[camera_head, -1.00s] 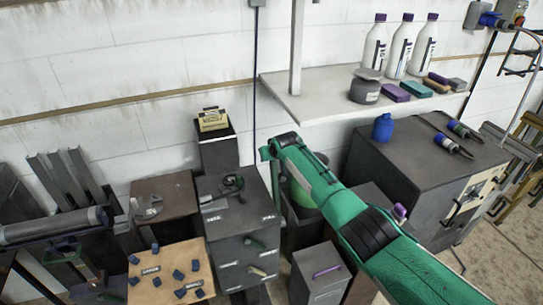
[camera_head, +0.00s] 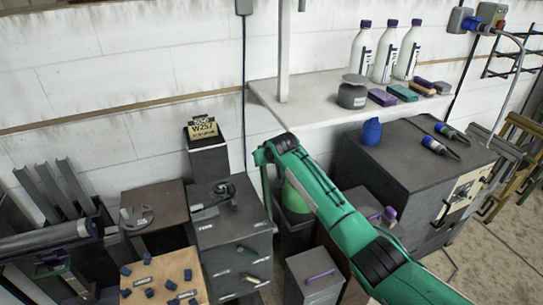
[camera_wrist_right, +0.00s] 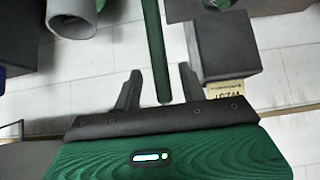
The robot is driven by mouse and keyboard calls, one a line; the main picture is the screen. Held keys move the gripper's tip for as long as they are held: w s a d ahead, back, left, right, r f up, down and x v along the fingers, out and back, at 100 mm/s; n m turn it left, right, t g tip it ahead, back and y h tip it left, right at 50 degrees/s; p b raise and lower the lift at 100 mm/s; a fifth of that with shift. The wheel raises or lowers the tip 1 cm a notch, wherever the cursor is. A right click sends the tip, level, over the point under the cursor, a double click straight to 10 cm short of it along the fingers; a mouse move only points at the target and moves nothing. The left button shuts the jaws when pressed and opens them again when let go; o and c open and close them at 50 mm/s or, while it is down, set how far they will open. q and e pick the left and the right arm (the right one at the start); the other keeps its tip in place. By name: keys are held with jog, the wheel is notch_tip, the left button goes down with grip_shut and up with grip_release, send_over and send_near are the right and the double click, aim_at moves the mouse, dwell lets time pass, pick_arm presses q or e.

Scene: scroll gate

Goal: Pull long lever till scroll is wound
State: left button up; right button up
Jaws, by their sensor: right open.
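My right arm reaches in from the lower right in the head view, and its gripper (camera_head: 262,157) is near the wall, right of a dark block with a yellow sign. In the right wrist view the gripper (camera_wrist_right: 160,73) is open. A long thin green rod (camera_wrist_right: 153,35), which may be the long lever, runs between its two fingers with gaps on both sides. No scroll can be made out for certain. My left gripper is not in view.
The yellow sign (camera_head: 201,130) tops a dark block (camera_head: 208,158). A dark cabinet (camera_head: 235,240) stands below my right gripper. A white shelf (camera_head: 300,112) with bottles (camera_head: 383,55) is on the wall. A large grey cabinet (camera_head: 400,160) stands at the right.

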jog(key=b+v, duration=0.1)
jog(key=v, duration=0.6)
jog(key=shift+s+r, duration=0.1)
